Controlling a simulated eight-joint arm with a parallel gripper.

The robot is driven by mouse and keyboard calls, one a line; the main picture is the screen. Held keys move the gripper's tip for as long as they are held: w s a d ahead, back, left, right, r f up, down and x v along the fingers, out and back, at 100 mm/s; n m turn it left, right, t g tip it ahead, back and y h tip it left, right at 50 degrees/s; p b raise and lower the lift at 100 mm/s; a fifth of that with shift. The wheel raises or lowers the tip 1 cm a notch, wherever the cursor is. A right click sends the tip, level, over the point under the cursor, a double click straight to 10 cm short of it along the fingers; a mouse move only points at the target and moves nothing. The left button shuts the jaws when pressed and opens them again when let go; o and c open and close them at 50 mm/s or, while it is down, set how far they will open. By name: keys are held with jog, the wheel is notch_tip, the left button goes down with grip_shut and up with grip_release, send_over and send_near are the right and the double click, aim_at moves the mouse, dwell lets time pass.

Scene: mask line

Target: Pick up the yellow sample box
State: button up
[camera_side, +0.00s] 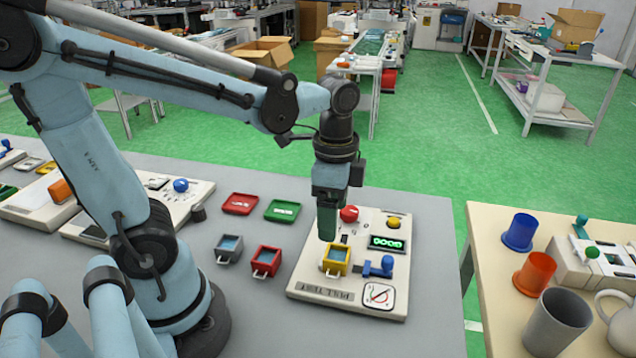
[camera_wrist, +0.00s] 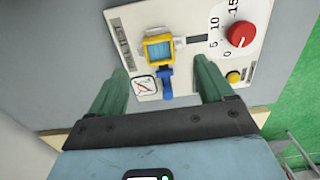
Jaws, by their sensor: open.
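The yellow sample box (camera_side: 337,260) sits on the white pull-test panel (camera_side: 312,283), with a pale blue inside showing from above. A blue clamp-like part (camera_side: 378,267) is beside it on the right. My gripper (camera_side: 327,225) points down above the panel, close above and slightly left of the box in the side view. In the wrist view the open green fingers (camera_wrist: 160,68) are apart and empty. The yellow box (camera_wrist: 159,47) shows beyond the fingertips, roughly centred between them, with the blue part (camera_wrist: 167,83) nearer. The exact height gap is hard to tell.
On the panel are a red knob (camera_side: 349,214), a yellow button (camera_side: 393,222) and a green display (camera_side: 387,243). Left of it stand a grey box (camera_side: 229,249) and a red box (camera_side: 266,262), with red (camera_side: 240,203) and green (camera_side: 282,210) trays behind.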

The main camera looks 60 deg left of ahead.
aim_at(333, 252)
jog(key=shift+d+f, duration=0.2)
jog(key=shift+f, duration=3.9)
jog(key=c, duration=1.1)
jog(key=shift+c, duration=0.2)
jog(key=shift+r, duration=0.2)
